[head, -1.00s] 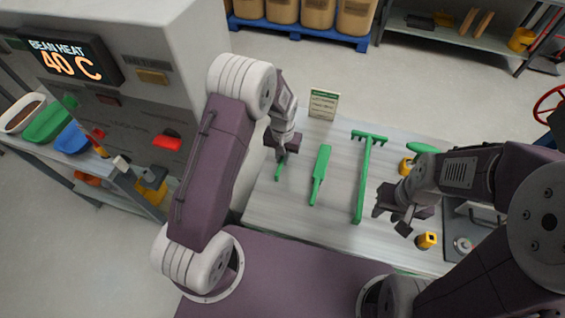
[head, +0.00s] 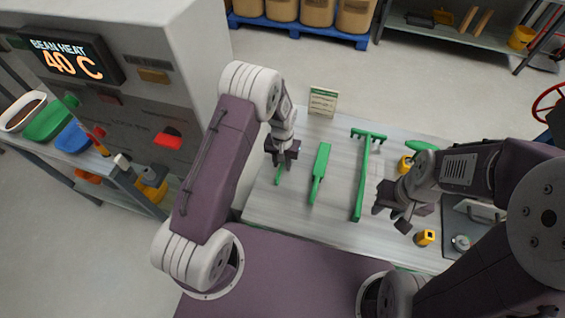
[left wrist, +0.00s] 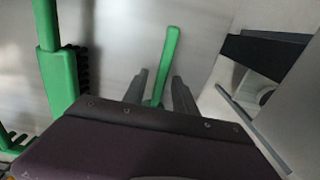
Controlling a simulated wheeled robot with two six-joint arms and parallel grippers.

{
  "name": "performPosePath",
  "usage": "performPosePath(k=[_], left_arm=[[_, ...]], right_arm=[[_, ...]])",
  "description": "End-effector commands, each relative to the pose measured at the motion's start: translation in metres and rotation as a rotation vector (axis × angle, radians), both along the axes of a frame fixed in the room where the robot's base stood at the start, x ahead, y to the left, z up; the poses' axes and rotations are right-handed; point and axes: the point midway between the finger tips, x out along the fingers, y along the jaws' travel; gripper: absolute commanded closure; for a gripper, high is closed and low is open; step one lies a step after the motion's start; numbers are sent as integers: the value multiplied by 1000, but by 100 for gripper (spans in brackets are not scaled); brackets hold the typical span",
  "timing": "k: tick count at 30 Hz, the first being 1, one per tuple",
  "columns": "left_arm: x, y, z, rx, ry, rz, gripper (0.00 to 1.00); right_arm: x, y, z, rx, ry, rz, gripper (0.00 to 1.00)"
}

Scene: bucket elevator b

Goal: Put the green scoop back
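A green handle (head: 279,177), probably the scoop's, lies at the left end of the grey table. Its other end is hidden under my left gripper (head: 281,160). In the left wrist view the green handle (left wrist: 168,58) shows between the two spread fingertips of my left gripper (left wrist: 160,90), with gaps beside it. The left gripper looks open, just over the handle. My right gripper (head: 391,217) is open and empty over the right part of the table.
A green brush (head: 320,172) and a green rake (head: 364,172) lie right of the handle. A small sign (head: 322,102) stands at the table's back edge. Yellow objects (head: 425,238) are near my right gripper. A grey machine (head: 160,60) and a bench with coloured bins (head: 47,121) are left.

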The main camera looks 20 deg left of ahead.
Motion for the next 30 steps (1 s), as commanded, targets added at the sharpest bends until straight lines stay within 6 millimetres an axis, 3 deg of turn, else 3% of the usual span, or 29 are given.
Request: performPosePath(k=[8,21,30], left_arm=[[1,0,11,0,-2,0,66],[1,0,108,0,-4,0,66],[-3,1,126,0,-1,1,66]], right_arm=[[0,0,1,0,0,0,66],[0,0,-12,0,0,0,66],[0,0,-13,0,0,0,66]])
